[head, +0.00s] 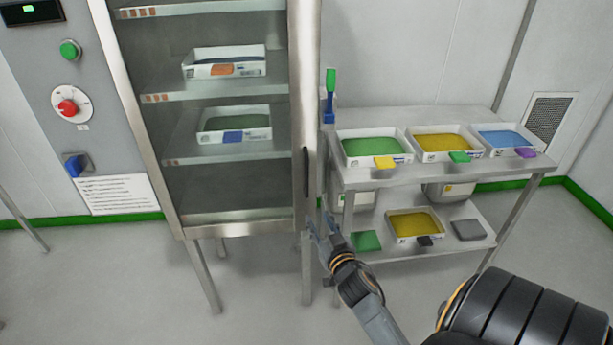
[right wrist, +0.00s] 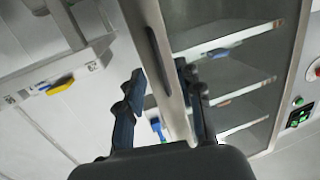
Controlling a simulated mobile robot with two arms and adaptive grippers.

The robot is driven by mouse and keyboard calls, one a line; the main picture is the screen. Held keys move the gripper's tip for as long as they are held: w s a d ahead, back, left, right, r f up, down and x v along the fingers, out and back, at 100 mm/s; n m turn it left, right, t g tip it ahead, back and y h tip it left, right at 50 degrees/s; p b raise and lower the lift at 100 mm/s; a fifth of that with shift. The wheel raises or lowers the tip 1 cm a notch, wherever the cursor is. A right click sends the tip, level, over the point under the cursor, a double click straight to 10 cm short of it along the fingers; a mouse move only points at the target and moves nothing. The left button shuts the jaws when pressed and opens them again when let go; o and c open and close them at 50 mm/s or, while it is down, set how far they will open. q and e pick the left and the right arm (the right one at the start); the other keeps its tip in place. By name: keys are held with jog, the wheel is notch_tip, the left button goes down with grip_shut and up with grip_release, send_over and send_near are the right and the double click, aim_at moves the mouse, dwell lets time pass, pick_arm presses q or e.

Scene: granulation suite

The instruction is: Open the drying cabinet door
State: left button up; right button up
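The drying cabinet (head: 228,228) stands left of centre in the head view, with a see-through front and trays on its shelves. Its door looks shut. A dark upright handle (head: 307,174) is on the right-hand frame of the door; it also shows in the right wrist view (right wrist: 153,48). My right gripper (head: 323,230) appears below and a little right of the handle in the head view. In the right wrist view my right gripper (right wrist: 163,82) is open, with the door frame seen between its fingers and the handle beyond the fingertips. I see no contact. My left gripper is out of view.
A steel rack (head: 400,180) with several powder trays stands close on the cabinet's right. A green-and-blue tool (head: 329,95) stands upright between them. A control panel (head: 55,95) with buttons is left of the cabinet. The floor (head: 120,285) in front is clear.

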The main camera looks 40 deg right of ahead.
aim_at(308, 179)
notch_tip(308, 179, up, 5)
jog(key=d, duration=0.1)
jog(key=shift+t+h, duration=0.3)
jog(key=shift+t, duration=0.1)
jog(key=x, duration=1.3)
jog(key=shift+w+d+f, duration=0.2)
jog(key=shift+w+f, duration=0.05)
jog(key=shift+f, duration=0.1)
grip_shut()
